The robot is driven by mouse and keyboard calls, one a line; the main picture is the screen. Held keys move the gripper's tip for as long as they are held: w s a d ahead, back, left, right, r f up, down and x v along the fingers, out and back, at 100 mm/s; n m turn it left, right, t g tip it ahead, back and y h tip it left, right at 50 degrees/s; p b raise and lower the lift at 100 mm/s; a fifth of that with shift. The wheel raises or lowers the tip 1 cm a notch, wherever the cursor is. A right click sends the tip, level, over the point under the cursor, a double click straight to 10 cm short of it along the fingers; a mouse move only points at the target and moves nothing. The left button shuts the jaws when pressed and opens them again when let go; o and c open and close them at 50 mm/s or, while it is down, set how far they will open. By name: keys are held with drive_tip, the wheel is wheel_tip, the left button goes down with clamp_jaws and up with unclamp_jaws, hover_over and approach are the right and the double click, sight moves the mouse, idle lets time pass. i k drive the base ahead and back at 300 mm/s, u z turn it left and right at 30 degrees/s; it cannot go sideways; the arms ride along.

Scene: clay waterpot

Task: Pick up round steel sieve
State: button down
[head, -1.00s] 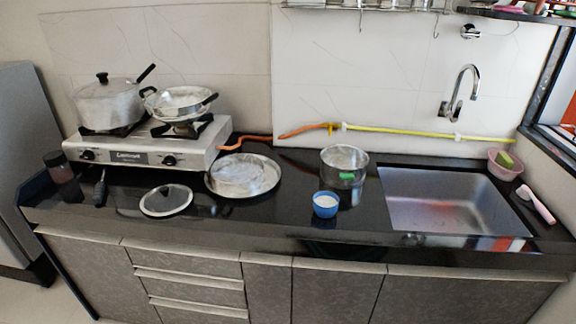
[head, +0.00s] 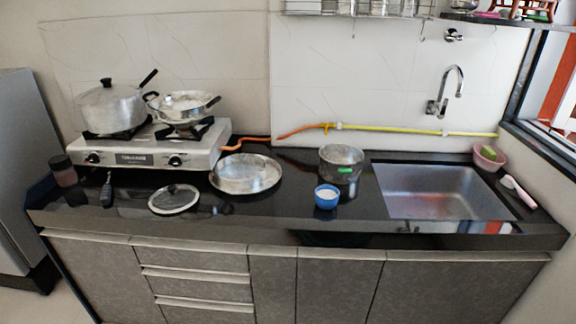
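A wide, shallow round steel vessel (head: 246,186) lies on the black counter, right of the stove and left of the middle. It looks like the round steel sieve, but its mesh is too small to make out. A deeper round steel pot (head: 341,165) with a green patch on its front stands to its right. My gripper is not in view.
A stove (head: 150,152) at left bears a lidded pot (head: 112,108) and a pan (head: 183,106). A glass lid (head: 174,199) and a blue cup (head: 326,197) stand near the counter's front edge. The sink (head: 440,192) is at right; a hose runs along the wall.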

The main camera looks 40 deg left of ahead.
sight(241, 171)
drive_tip(key=k, duration=1.55)
drive_tip(key=u, duration=2.2)
drive_tip(key=i, duration=0.9)
drive_tip(key=u, duration=0.1)
